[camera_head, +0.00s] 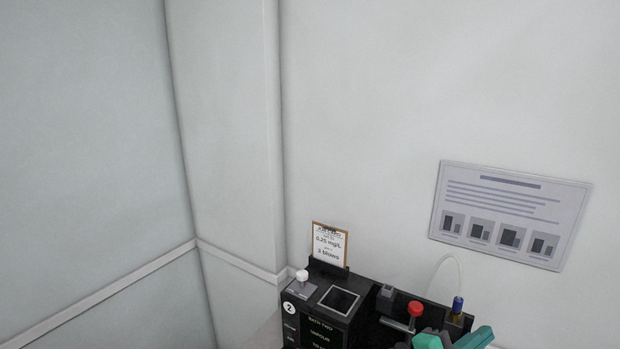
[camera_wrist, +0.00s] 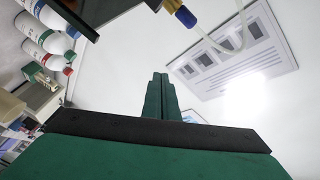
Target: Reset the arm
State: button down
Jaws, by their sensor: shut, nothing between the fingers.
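My gripper (camera_wrist: 160,97) shows in the wrist view as two green fingers pressed together with nothing between them. It points up the picture toward the white wall. In the head view teal parts, seemingly my arm or gripper, show at the bottom edge, cut off and in front of a black bench station (camera_head: 318,303). The fingertips cannot be made out there. A blue and brass fitting (camera_wrist: 183,15) with a clear tube is beyond the fingertips in the wrist view, apart from them. It also shows in the head view (camera_head: 457,306).
The station carries a white knob (camera_head: 302,276), a red knob (camera_head: 415,308) and a clipboard card (camera_head: 330,244). A poster (camera_head: 510,215) hangs on the wall. White bottles (camera_wrist: 38,33) stand on a shelf at the wrist view's left.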

jog(key=s+a+f+n+t+y, duration=0.4)
jog(key=a+f+n+y, duration=0.2)
jog(key=a+f+n, duration=0.4)
jog(key=s+a+f+n+t+y, duration=0.5)
jog(key=a+f+n, duration=0.5)
jog(key=f, duration=0.1)
jog(key=s+a+f+n+g+y, duration=0.1)
jog(key=s+a+f+y, duration=0.1)
jog(key=s+a, duration=0.5)
jog(key=s+a+f+n+y, duration=0.2)
jog(key=s+a, duration=0.5)
jog(key=s, duration=0.9)
jog(key=shift+s+a+f+g+y, duration=0.2)
jog(key=shift+a+f+g+y, duration=0.1)
jog(key=shift+a+g+y, duration=0.15)
